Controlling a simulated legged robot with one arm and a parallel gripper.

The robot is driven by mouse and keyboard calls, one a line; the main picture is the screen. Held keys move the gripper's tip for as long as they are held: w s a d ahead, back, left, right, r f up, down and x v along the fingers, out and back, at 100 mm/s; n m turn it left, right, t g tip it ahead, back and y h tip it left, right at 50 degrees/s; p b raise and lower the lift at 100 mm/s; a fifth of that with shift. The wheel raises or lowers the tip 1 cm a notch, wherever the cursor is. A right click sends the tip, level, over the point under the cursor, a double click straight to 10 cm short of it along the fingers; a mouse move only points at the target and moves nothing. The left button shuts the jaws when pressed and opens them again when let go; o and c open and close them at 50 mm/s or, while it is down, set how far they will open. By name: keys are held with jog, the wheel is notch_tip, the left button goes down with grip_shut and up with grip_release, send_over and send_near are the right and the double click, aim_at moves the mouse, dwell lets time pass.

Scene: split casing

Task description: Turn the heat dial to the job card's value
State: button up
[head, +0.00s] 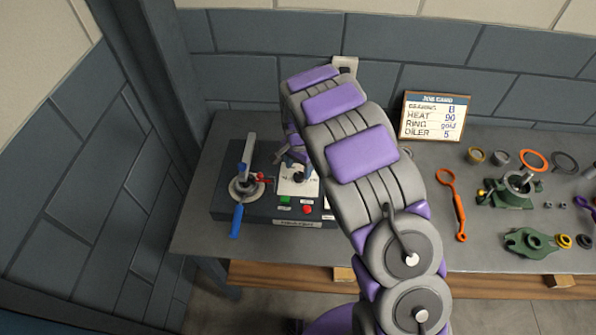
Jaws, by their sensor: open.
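The job card (434,116) leans at the back of the bench and its heat line reads 90. The heater box (228,207) sits at the bench's left end. On it is a pale dial plate (299,188) with a dark dial knob (299,177), partly hidden by my arm. The dial's pointer and scale are too small to read. My gripper (294,160) is at the back edge of the dial plate, just above the knob in the picture. It is open; my arm hides much of it, and I cannot tell whether it touches the knob.
A press-like fixture with a blue handle (237,220) stands left of the dial. A green button (285,199) and a red button (307,209) are in front of it. An orange tool (459,212), rings and green casing parts (530,242) lie to the right.

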aim_at(299, 176)
notch_tip(299, 176, up, 13)
jog(key=p, duration=0.1)
jog(key=shift+a+r, duration=0.2)
dwell(0.5)
jog(key=s+d+r+n+b, duration=0.1)
jog(key=s+d+r, duration=0.3)
jog(key=s+d, duration=0.3)
jog(key=s+d+r+n+b, duration=0.1)
jog(key=s+d+r, duration=0.3)
jog(key=s+d, duration=0.3)
jog(key=s+d+f+n+g+b, duration=0.1)
jog(key=s+n, duration=0.1)
jog(key=s, duration=1.1)
jog(key=s+d+f+n+b, duration=0.1)
jog(key=s+n, duration=0.2)
jog(key=s, duration=1)
jog(key=shift+d+g, duration=0.3)
jog(key=shift+g, duration=0.1)
